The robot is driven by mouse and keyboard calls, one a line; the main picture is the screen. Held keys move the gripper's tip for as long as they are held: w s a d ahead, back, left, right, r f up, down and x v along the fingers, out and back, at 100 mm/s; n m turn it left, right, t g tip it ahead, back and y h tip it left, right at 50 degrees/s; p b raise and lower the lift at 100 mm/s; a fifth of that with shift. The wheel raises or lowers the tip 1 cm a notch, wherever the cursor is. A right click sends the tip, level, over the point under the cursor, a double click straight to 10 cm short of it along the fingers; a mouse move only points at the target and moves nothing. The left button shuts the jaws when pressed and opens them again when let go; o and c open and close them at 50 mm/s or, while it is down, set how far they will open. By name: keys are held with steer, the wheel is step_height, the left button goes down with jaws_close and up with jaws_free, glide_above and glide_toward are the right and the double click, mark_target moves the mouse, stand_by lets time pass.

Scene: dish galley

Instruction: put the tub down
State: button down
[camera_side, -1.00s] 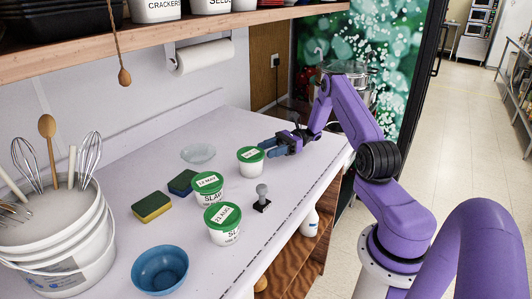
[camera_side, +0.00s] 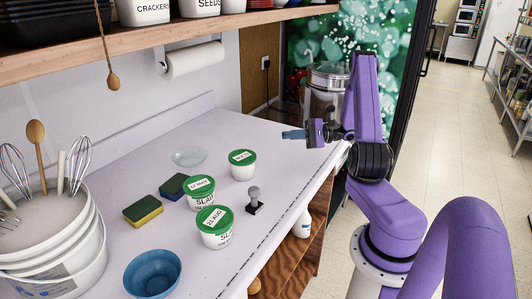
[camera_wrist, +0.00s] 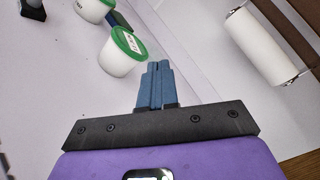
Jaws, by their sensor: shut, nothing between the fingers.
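Three white tubs with green lids stand upright on the pale counter (camera_side: 130,190). The far tub (camera_side: 242,165) stands alone near the counter's middle. The middle tub (camera_side: 200,192) and the near tub (camera_side: 214,227) stand close together, nearer the camera. My gripper (camera_side: 286,134) is raised above the counter, right of the far tub and apart from it. Its blue fingers are together and empty. In the wrist view my gripper (camera_wrist: 156,68) has its fingers side by side, with a tub (camera_wrist: 122,53) just beyond their tips and another (camera_wrist: 93,10) at the top edge.
A grey knob on a black base (camera_side: 254,200) stands right of the tubs. Two sponges (camera_side: 143,211) (camera_side: 174,187), a clear dish (camera_side: 189,157), a blue bowl (camera_side: 153,273) and a white bucket of utensils (camera_side: 50,250) are also on the counter. A paper roll (camera_side: 195,58) hangs behind.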

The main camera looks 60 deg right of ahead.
mark_target(254, 156)
steer(key=s+f+n+t+h, duration=0.1)
steer(key=s+f+h, duration=0.1)
steer(key=s+d+f+n+t+h, duration=0.1)
steer(key=s+f+n+h, duration=0.1)
steer(key=s, duration=0.1)
steer(key=shift+d+f+n+t+h, duration=0.15)
steer(key=shift+f+n+t+h, duration=0.15)
steer(key=shift+f, duration=0.1)
steer(key=x, duration=1)
steer(key=a, duration=0.1)
steer(key=w+a, duration=0.1)
steer(key=a, duration=0.1)
steer(key=shift+w+a, duration=0.2)
steer(key=shift+a, duration=0.2)
steer(key=shift+w+a, duration=0.3)
steer(key=shift+a, duration=0.45)
steer(key=shift+w+a, duration=0.3)
steer(key=shift+a, duration=0.5)
steer(key=shift+w+a, duration=0.3)
steer(key=shift+a, duration=0.45)
